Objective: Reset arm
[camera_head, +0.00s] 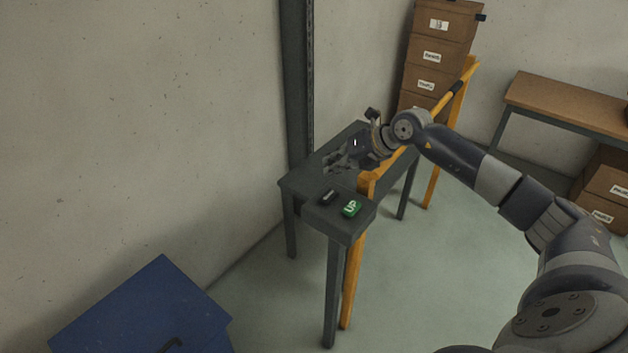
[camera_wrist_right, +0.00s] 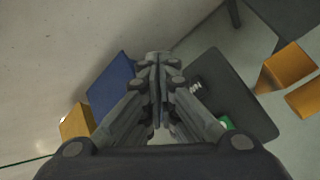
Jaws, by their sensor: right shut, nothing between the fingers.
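My right arm reaches in from the right in the head view. Its gripper (camera_head: 345,158) is over the dark grey table (camera_head: 300,182). In the right wrist view the fingers of my right gripper (camera_wrist_right: 158,62) are together, with nothing between them. The green button also shows partly at the right in the wrist view (camera_wrist_right: 226,123). My left gripper is not in view.
A blue box (camera_head: 140,310) is at the lower left. Stacked brown boxes (camera_head: 432,55) stand behind. A brown-topped bench (camera_head: 565,105) is at the right. The floor between is clear.

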